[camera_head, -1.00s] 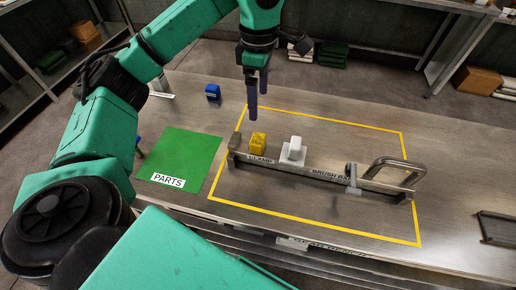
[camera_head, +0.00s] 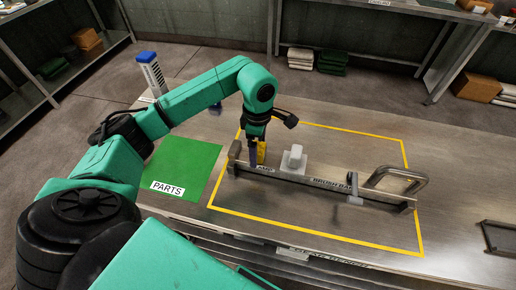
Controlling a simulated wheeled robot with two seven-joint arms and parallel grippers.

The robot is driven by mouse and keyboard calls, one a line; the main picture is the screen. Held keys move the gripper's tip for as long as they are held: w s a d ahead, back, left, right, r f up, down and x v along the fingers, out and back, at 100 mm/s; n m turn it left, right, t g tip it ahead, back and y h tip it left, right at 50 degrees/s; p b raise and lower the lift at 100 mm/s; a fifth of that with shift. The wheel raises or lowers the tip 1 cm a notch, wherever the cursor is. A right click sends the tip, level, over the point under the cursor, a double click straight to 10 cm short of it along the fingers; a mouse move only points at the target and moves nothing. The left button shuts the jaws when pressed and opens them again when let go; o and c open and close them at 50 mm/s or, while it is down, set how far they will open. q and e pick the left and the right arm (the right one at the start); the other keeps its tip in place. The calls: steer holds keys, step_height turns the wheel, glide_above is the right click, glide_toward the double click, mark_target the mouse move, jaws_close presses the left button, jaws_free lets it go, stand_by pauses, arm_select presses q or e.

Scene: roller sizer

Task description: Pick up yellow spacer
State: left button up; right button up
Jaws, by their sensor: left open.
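The yellow spacer (camera_head: 261,152) stands behind the left end of the long metal bar fixture (camera_head: 325,186), beside the clamp label. It is partly hidden by my left gripper (camera_head: 253,160). My left gripper points down, with its dark fingers at the left side of the spacer. The fingers are open. I cannot tell whether they touch the spacer. My right gripper is not in view.
A white block (camera_head: 295,157) stands right of the spacer, close behind the bar. A metal handle (camera_head: 400,178) rises at the bar's right end. The green PARTS mat (camera_head: 185,165) lies bare on the left. A yellow outline surrounds the fixture.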

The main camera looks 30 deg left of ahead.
arm_select(q)
steer(key=c, duration=1.4)
steer(key=shift+c, duration=0.3)
steer(key=shift+r, duration=0.1)
